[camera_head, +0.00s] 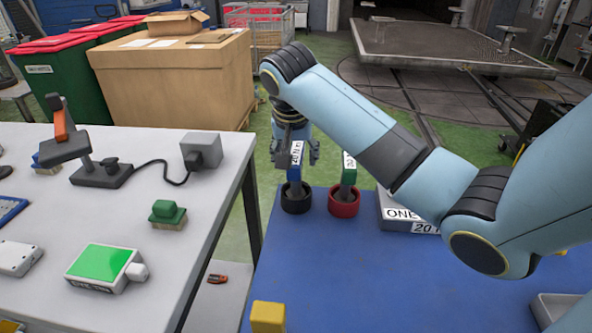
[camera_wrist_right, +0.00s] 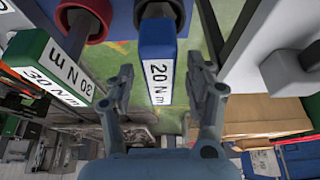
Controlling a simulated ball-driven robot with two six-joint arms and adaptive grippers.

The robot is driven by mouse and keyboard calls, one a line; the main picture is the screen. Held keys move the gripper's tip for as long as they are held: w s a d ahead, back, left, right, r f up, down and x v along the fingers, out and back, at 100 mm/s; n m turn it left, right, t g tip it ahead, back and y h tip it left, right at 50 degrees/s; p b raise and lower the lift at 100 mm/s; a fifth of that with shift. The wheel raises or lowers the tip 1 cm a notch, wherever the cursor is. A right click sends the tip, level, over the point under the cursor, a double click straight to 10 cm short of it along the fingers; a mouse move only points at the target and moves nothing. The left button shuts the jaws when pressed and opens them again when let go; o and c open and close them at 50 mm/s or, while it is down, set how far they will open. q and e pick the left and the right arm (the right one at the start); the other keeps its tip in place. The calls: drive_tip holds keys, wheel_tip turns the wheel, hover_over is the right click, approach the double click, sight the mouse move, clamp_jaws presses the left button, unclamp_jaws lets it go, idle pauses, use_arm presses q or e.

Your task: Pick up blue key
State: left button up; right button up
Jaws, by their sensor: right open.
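The blue key (camera_head: 296,161), with a white "20 N m" label, stands upright in a black ring holder (camera_head: 296,198) on the blue table top. My right gripper (camera_head: 295,150) is at its upper part, with one finger on each side. In the right wrist view the blue key (camera_wrist_right: 157,42) shows ahead between the two open fingers (camera_wrist_right: 160,72). I see a gap on both sides of it there. Its lower end is hidden in the holder. My left gripper is not in view.
A green key (camera_head: 348,172) stands in a red ring holder (camera_head: 343,203) just right of the blue one. A white table (camera_head: 215,205) with several tools stands at left. A yellow block (camera_head: 268,316) is in front.

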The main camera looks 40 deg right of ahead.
drive_tip(key=shift+x, duration=0.85)
clamp_jaws()
